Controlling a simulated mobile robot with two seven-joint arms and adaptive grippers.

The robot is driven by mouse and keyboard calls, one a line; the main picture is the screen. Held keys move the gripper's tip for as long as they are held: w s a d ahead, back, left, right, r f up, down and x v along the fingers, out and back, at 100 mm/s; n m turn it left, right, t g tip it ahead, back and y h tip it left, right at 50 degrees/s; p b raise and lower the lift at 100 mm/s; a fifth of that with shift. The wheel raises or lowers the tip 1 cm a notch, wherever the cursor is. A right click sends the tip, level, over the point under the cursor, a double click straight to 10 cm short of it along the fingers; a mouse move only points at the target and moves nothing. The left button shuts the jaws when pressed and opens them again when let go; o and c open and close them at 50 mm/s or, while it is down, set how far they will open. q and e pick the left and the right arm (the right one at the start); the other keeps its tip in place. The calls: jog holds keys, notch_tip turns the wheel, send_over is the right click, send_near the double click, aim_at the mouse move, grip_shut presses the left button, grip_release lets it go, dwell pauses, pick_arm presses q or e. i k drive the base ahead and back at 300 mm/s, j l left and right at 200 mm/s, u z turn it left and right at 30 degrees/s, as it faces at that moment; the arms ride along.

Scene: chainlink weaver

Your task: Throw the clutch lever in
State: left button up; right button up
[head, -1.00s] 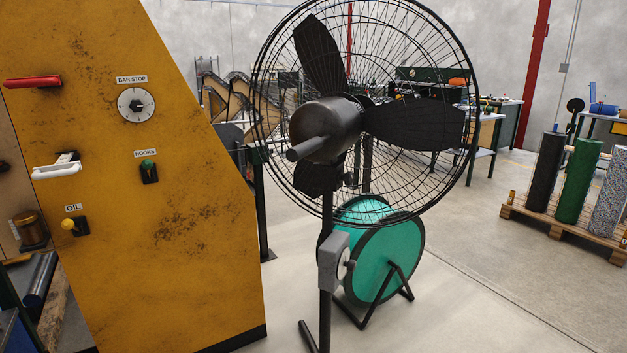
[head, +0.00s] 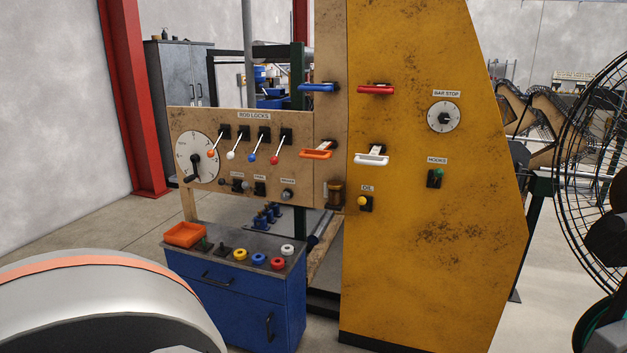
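No label reading "clutch" is legible, so I cannot tell which lever is the clutch. In the head view, the yellow machine housing (head: 430,250) carries a red-handled lever (head: 376,90) and a white-handled lever (head: 371,156). A blue-handled lever (head: 318,88) and an orange-handled lever (head: 316,153) are on the tan panel just left of it. Several small levers with coloured knobs stand under the "ROD LOCKS" label (head: 254,116), among them one with a red knob (head: 276,159). Neither of my grippers is in view.
A blue cabinet (head: 230,305) with an orange tray (head: 185,234) and several coloured rings on top stands below the tan panel. A black fan (head: 590,170) stands at the right edge. A red column (head: 135,100) rises at the left. Some floor is clear behind the cabinet.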

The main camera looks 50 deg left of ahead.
aim_at(221, 182)
jog(key=u, duration=2.15)
jog(key=i+l+z, duration=0.1)
jog(key=i+l, duration=0.15)
jog(key=i, duration=0.15)
jog(key=i+l, duration=0.25)
jog(key=i+z, duration=0.05)
jog(key=i, duration=0.05)
